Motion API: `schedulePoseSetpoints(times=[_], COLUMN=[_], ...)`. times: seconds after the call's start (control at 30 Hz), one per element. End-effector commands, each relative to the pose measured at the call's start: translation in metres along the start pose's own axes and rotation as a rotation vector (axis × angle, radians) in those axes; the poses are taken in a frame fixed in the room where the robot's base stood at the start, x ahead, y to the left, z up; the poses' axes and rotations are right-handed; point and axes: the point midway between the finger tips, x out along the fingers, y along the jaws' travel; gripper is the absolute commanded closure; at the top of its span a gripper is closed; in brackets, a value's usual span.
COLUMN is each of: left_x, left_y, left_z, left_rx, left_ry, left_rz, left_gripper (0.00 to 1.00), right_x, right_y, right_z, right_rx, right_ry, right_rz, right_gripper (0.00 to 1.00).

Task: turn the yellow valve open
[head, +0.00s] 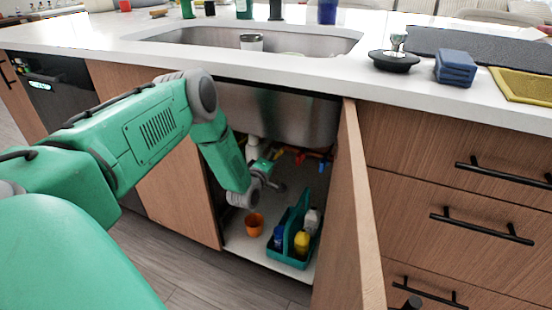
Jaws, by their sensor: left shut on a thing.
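The yellow valve (277,154) shows as a small yellow patch on the pipes inside the open cabinet under the sink. My left arm reaches into the cabinet, and my left gripper (272,178) is at the pipes, right by the yellow patch. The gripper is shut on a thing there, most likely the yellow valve. Its fingers are small and partly hide the contact, so the valve's angle cannot be told. My right gripper is not in view.
The open cabinet door (347,215) stands to the right of the opening. A teal caddy (290,257) with bottles and an orange cup (255,224) stand on the cabinet floor below the gripper. The steel sink (290,108) hangs above. Red and blue parts (314,156) sit right of the valve.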

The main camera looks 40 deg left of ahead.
Motion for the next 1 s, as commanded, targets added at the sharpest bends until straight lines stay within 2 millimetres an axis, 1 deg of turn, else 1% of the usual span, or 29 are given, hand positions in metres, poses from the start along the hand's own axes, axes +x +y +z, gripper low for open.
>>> schedulePoseSetpoints(times=[0.03, 0.2, 0.4, 0.67, 1.0], left_x=[-0.0015, -0.0019, -0.002, -0.0022, -0.0025], left_y=[-0.0052, -0.0065, -0.007, -0.0073, -0.0079], left_z=[-0.0081, -0.0078, -0.0078, -0.0078, -0.0078], left_rx=[-0.032, -0.132, -0.205, -0.239, -0.24], left_ry=[0.016, 0.015, 0.015, 0.015, 0.015], left_rz=[-0.006, -0.008, -0.008, -0.01, -0.011], left_gripper=[0.94, 0.94, 0.94, 0.94, 0.94], right_x=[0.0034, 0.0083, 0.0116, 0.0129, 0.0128], right_y=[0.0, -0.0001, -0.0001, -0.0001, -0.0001], right_z=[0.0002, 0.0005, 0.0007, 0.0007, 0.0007], right_rx=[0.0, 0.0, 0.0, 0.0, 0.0], right_ry=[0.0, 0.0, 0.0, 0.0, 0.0], right_rz=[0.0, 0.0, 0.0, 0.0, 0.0], right_gripper=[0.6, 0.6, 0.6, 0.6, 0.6])
